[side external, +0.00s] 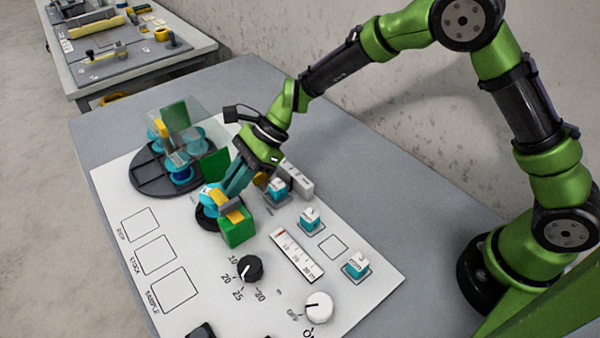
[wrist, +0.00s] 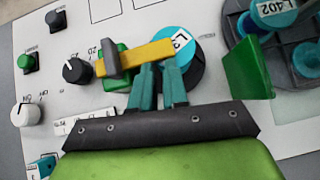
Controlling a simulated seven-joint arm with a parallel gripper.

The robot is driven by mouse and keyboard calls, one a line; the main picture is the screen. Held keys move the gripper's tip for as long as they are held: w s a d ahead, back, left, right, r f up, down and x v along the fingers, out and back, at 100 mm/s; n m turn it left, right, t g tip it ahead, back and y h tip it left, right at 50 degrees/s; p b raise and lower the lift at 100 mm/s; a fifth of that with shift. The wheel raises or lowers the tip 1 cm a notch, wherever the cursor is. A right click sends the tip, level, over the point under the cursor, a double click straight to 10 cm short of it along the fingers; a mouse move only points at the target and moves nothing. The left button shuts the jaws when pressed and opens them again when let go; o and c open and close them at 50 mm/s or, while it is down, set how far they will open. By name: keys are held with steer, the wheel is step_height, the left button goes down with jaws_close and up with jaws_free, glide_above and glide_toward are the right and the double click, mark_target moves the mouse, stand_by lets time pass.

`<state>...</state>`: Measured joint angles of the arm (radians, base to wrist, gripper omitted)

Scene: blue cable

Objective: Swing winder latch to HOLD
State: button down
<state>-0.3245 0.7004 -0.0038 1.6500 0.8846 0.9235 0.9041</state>
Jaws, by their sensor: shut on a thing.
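The winder (side external: 207,213) is a round black base with a cyan labelled spool on it; the spool also shows at the top middle of the wrist view (wrist: 180,42). Its latch is a yellow bar (wrist: 150,52) with a grey block near its left end, reaching from the spool over a green block (side external: 237,232). My gripper (side external: 229,188) is pointed down at the winder. In the wrist view its two teal fingers (wrist: 160,74) are close together at the yellow bar, shut on the latch. The exact contact is partly hidden by the fingers. I cannot read a HOLD mark.
A larger black round tray (side external: 140,178) with cyan spools and green plates stands behind to the left. A black knob (side external: 250,268), a white knob (side external: 319,306) and white-and-teal switches (side external: 310,219) lie in front and right. The marked squares (side external: 155,254) at left are empty.

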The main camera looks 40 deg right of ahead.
steer(key=shift+s+a, duration=0.2)
steer(key=shift+a, duration=0.35)
steer(key=d, duration=0.5)
steer(key=shift+w+d+r, duration=0.25)
steer(key=shift+w+d, duration=0.05)
steer(key=shift+w, duration=0.05)
steer(key=w+v, duration=0.1)
steer(key=v, duration=0.8)
steer(key=s+d+r+n+t+h, duration=0.2)
steer(key=s+d+r+n, duration=0.1)
steer(key=s, duration=0.4)
steer(key=s+d+r+n+t+h, duration=0.2)
steer(key=s+d+r+n, duration=0.2)
steer(key=s+d+n, duration=0.2)
steer(key=s+d+r+n+t+h, duration=0.2)
steer(key=s+d+r+n+h, duration=0.1)
steer(key=s, duration=0.6)
steer(key=shift+d+r+n, duration=0.55)
steer(key=shift+d+n, duration=0.65)
steer(key=shift+n, duration=0.3)
steer(key=shift+s, duration=0.1)
